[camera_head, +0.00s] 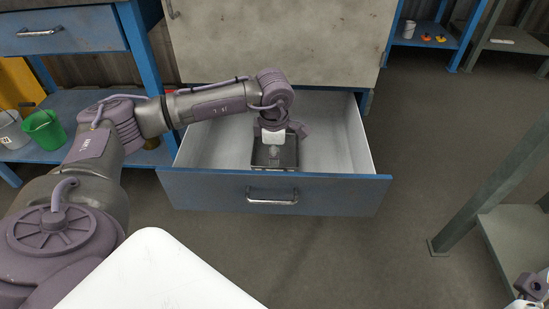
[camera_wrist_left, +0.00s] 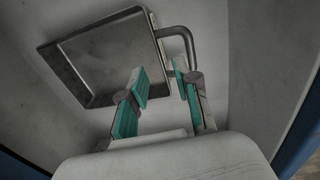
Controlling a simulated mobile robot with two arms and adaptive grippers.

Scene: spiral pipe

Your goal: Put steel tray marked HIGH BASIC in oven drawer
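The steel tray (camera_head: 262,160) lies inside the open drawer (camera_head: 340,195), near the middle and towards its front. In the left wrist view the tray (camera_wrist_left: 105,58) is a dark, shallow square with a raised rim and a bent bar handle (camera_wrist_left: 187,40). No marking can be read on it. My left gripper (camera_head: 273,142) is over the tray in the drawer. In the left wrist view its two teal-padded fingers (camera_wrist_left: 160,80) are spread apart beside the tray, near the handle, with nothing between them. Part of my right arm seems to show at the bottom right corner; its fingers cannot be made out.
The drawer is pulled out below a worn cabinet front (camera_head: 280,45), with free floor around it. A blue bench (camera_head: 65,40) stands at left, with a green bucket (camera_head: 44,130) on its shelf. A grey metal rack (camera_head: 490,170) stands at right.

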